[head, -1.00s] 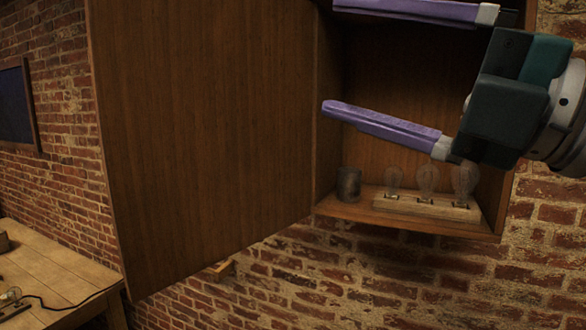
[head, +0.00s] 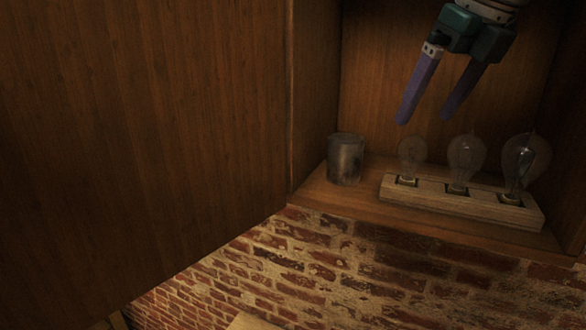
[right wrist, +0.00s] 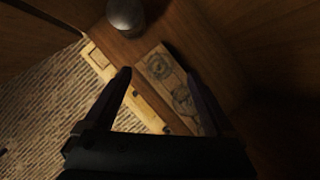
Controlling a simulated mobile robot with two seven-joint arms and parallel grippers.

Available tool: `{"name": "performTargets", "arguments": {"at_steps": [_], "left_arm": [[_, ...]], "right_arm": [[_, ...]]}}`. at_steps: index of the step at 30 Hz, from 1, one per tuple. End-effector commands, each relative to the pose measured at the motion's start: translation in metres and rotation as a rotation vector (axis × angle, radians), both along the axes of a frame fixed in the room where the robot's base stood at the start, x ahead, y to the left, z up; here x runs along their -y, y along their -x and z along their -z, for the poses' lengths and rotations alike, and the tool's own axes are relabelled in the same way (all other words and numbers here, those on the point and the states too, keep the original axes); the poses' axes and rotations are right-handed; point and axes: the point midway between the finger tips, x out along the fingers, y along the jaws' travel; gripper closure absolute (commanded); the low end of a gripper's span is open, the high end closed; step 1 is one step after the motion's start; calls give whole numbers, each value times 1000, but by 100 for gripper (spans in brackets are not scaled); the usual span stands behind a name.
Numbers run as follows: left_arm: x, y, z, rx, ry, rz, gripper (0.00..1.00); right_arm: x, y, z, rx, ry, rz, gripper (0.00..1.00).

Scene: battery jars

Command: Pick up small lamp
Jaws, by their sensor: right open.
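The small lamp (head: 411,155) is the leftmost and smallest of three clear glass bulbs, upright in a pale wooden holder (head: 430,193) on the cabinet floor. The medium bulb (head: 466,157) and the large bulb (head: 523,160) stand to its right. My right gripper (head: 423,120) is open and empty, pointing down inside the cabinet above the small lamp, apart from it. In the right wrist view its fingers (right wrist: 158,72) spread over the holder, and round bulbs show faintly between them. My left gripper is not in view.
A dark grey metal jar (head: 346,160) stands left of the holder. The open cabinet door (head: 150,130) fills the left. The cabinet's back wall (head: 375,60) is behind the gripper. Brick wall (head: 330,270) shows below the cabinet floor.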

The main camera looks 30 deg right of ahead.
Motion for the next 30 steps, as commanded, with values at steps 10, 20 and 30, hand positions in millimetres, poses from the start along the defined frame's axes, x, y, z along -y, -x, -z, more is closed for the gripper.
{"name": "performTargets", "arguments": {"at_steps": [10,20,30], "left_arm": [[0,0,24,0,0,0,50],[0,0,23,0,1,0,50],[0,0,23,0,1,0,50]], "right_arm": [[2,-19,46,0,-3,-1,10],[3,-21,47,1,-1,-2,16],[3,-21,47,0,-1,-2,54]]}}
